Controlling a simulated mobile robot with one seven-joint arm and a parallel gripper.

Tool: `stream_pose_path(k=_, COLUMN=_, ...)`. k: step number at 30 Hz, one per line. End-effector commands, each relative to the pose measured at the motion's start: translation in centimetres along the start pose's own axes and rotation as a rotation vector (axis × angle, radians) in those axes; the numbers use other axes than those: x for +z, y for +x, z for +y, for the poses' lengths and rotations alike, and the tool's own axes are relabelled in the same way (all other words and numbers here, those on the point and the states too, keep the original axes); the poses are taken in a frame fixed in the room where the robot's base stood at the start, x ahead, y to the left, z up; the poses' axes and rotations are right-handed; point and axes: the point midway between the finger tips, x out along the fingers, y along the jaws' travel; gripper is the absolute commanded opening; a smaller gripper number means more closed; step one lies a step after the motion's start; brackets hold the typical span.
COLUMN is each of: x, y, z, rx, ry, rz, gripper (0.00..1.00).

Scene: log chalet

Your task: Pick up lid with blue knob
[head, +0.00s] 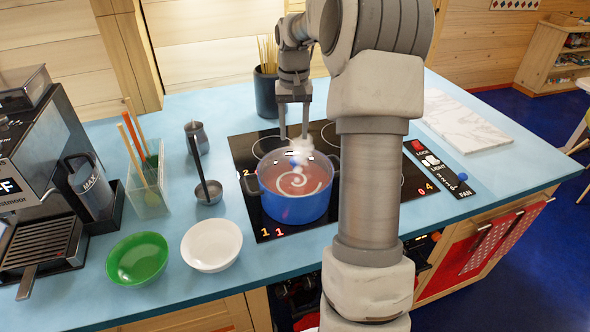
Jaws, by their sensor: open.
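A blue pot (296,207) stands on the cooktop, with reddish contents and a pale swirl showing inside. My gripper (293,136) is open and empty, fingers pointing down. In the picture its tips are just above the pot's far rim; their height over it is unclear.
The black cooktop (262,228) has a control strip with a blue knob (462,177) at its right. A utensil holder (266,92) stands behind. A ladle (208,190), white bowl (212,246), green bowl (138,259) and coffee machine (40,150) are left. A marble board (465,122) lies right.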

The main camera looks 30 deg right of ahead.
Motion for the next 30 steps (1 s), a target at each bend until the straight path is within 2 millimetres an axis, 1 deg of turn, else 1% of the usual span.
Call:
stream_pose_path(k=1, x=0.1, y=1.1, z=0.0, rx=0.000, ry=0.000, rz=-0.004, gripper=0.51)
stream_pose_path(k=4, x=0.1, y=2.8, z=0.1, rx=0.000, ry=0.000, rz=-0.004, gripper=0.51)
stream_pose_path(k=6, x=0.0, y=3.6, z=0.0, rx=0.000, ry=0.001, rz=-0.001, gripper=0.51)
stream_pose_path(k=13, x=-0.1, y=5.2, z=0.1, rx=0.000, ry=-0.001, rz=-0.002, gripper=0.51)
stream_pose_path(k=18, x=-0.7, y=7.7, z=0.5, rx=-0.001, ry=0.001, rz=-0.002, gripper=0.51)
stream_pose_path(k=21, x=-0.7, y=8.9, z=0.4, rx=0.000, ry=-0.002, rz=-0.001, gripper=0.51)
stream_pose_path(k=24, x=-0.7, y=9.5, z=0.4, rx=0.000, ry=-0.001, rz=0.000, gripper=0.51)
stream_pose_path(k=30, x=-0.7, y=9.6, z=0.4, rx=0.000, ry=-0.001, rz=0.001, gripper=0.51)
